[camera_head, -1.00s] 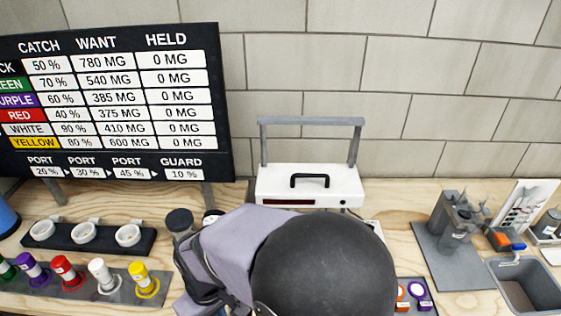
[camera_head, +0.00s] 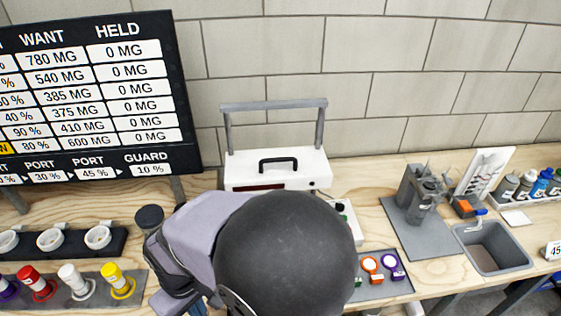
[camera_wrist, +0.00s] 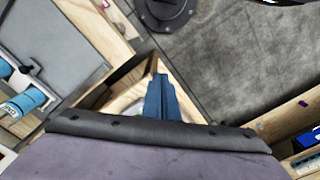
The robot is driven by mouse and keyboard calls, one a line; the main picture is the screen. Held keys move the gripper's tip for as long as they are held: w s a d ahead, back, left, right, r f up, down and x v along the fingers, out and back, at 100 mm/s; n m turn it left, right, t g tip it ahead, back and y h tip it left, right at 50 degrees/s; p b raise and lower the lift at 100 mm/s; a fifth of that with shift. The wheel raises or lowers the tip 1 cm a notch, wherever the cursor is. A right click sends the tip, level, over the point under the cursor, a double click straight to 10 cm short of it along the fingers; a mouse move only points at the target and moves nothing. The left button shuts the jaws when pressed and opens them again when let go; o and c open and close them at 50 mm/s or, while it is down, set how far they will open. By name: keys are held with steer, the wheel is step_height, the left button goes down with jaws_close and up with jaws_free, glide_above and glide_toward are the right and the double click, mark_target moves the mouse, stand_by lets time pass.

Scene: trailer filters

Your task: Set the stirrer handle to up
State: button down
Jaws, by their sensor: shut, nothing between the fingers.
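A white box-shaped device (camera_head: 310,171) stands against the wall in the head view, behind my arm. A grey frame (camera_head: 275,105) rises upright from it, with a level crossbar. A black handle (camera_head: 278,161) sits on the box. I cannot tell for sure which part is the stirrer handle. My gripper's blue fingers (camera_wrist: 161,98) show together in the wrist view, shut and empty over the wood bench. In the head view my arm covers the bench in front of the white device.
A board with figures (camera_head: 95,95) stands at left. Below it are a black cup rack (camera_head: 75,243) and coloured bottles, including a yellow one (camera_head: 118,279). At right are a grey apparatus (camera_head: 420,194), a sink (camera_head: 490,247) and several bottles (camera_head: 541,183).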

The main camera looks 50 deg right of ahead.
steer(key=c, duration=1.8)
jaws_free()
steer(key=shift+d, duration=0.1)
steer(key=w+d+r+n+g+h, duration=0.1)
steer(key=w+d+h, duration=0.2)
steer(key=d, duration=0.5)
steer(key=w+d+r+g+h+b, duration=0.1)
steer(key=w+d+r+g+h, duration=0.1)
steer(key=d, duration=0.7)
steer(key=shift+w+d+r+n+h, duration=0.2)
steer(key=shift+w+n+h, duration=0.3)
steer(key=shift+w, duration=0.6)
steer(key=m+g+h, duration=0.1)
steer(key=g+h, duration=0.3)
steer(key=h, duration=0.3)
glide_toward(275, 159)
steer(key=shift+s+d+f, duration=0.95)
steer(key=shift+s+d, duration=0.15)
steer(key=shift+s, duration=0.15)
steer(key=shift+w+d+h, duration=0.35)
steer(key=shift+d+h, duration=0.05)
steer(key=shift+h, duration=0.1)
steer(key=shift+p+x, duration=1.3)
steer(key=shift+x, duration=2.3)
